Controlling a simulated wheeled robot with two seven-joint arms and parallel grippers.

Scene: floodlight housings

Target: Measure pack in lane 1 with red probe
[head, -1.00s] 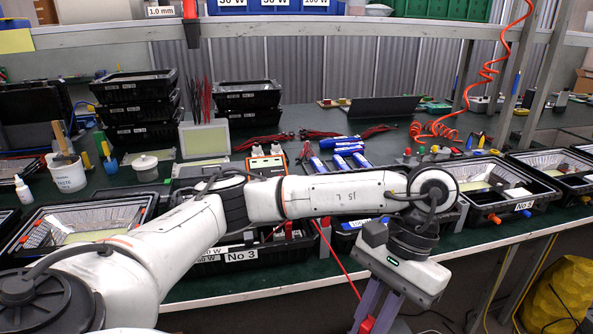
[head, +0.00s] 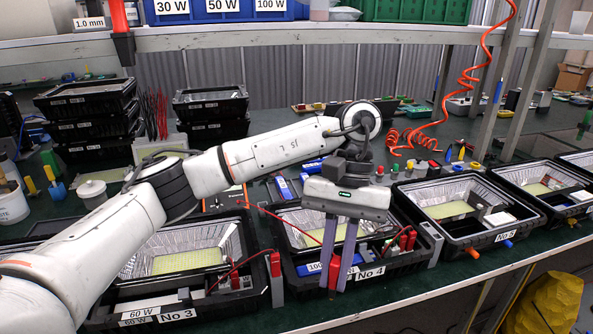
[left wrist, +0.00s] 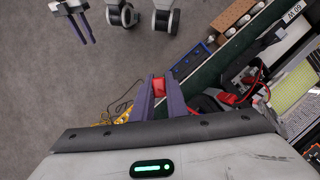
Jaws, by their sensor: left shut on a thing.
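My left gripper (head: 333,285) points down over the front part of the housing labelled No 4 (head: 312,284). It is shut on the red probe (head: 333,270), which also shows as a red block between the fingers in the left wrist view (left wrist: 159,86). A thin red lead (head: 290,223) runs up left from near the fingers. A blue pack (head: 312,268) with a 100 W label lies behind the fingers, partly hidden. I cannot tell whether the probe touches anything. I see no lane numbers. My right gripper (left wrist: 84,30) shows in the left wrist view, empty with fingers apart.
Housing No 3 (head: 110,312) stands to the left and No 5 (head: 470,240) to the right. A grey post with a red top (head: 276,265) stands between No 3 and No 4. Stacked black housings (head: 90,105) stand behind.

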